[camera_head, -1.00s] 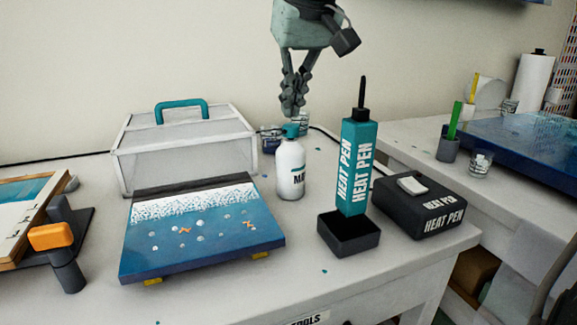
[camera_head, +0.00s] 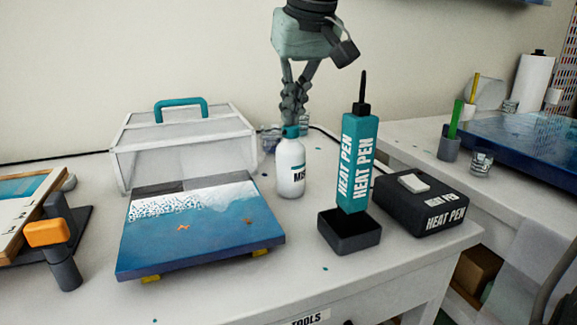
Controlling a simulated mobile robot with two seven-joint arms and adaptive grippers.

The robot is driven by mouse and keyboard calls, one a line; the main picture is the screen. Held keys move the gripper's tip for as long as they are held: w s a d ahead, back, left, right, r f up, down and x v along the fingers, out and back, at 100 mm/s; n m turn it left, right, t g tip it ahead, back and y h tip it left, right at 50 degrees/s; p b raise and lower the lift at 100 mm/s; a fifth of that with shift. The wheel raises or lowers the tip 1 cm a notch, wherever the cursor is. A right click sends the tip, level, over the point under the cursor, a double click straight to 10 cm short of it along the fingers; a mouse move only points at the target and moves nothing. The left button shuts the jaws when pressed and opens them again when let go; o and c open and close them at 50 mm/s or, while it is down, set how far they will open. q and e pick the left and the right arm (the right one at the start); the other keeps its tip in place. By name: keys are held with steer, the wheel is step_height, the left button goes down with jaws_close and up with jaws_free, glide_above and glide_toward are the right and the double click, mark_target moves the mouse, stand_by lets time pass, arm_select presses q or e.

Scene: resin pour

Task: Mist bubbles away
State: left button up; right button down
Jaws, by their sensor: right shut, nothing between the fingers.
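The white mist bottle (camera_head: 291,170) with a teal head stands upright on the table right of the resin panel. My right gripper (camera_head: 291,121) is shut and empty, pointing down, its fingertips at the teal head (camera_head: 290,132); I cannot tell whether they touch. The blue resin panel (camera_head: 200,246) lies front left of the bottle on small yellow feet. It has a white foam band and a dark strip at the back. Its blue area shows no round bubbles, only an orange squiggle (camera_head: 183,227) and a small brownish mark (camera_head: 248,221). My left gripper is out of view.
A teal heat pen (camera_head: 356,160) stands upright in a black holder (camera_head: 348,240), beside a black heat pen box (camera_head: 420,208). A clear cover with a teal handle (camera_head: 181,105) is behind the panel. An orange-topped tool (camera_head: 47,233) stands at left.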

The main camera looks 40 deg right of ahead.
steer(key=shift+r+p, duration=0.8)
steer(key=shift+r, duration=0.2)
stand_by(0.4)
